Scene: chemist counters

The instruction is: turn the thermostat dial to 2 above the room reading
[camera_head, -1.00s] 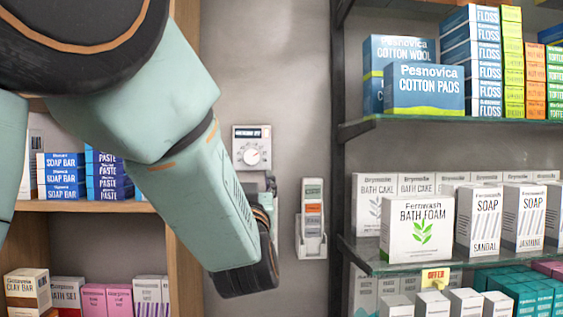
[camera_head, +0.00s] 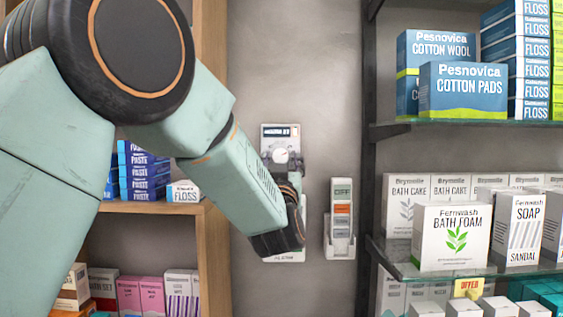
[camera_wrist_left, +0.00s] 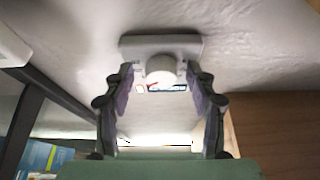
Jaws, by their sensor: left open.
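The thermostat (camera_head: 281,131) is a pale plate on the grey wall with a dark display strip at its top; the lettering is too small to read surely. Its round white dial (camera_head: 281,156) is partly hidden low down by my left gripper (camera_head: 282,165), which is just in front of it. In the left wrist view the dial (camera_wrist_left: 161,68) stands out from the pale plate (camera_wrist_left: 160,43). My open left gripper (camera_wrist_left: 159,80) has a fingertip on either side of the dial; I cannot tell if they touch it. My right gripper is not in view.
Glass shelves with boxes such as bath foam (camera_head: 451,238) stand at the right. A wooden shelf unit (camera_head: 212,250) with boxes stands at the left.

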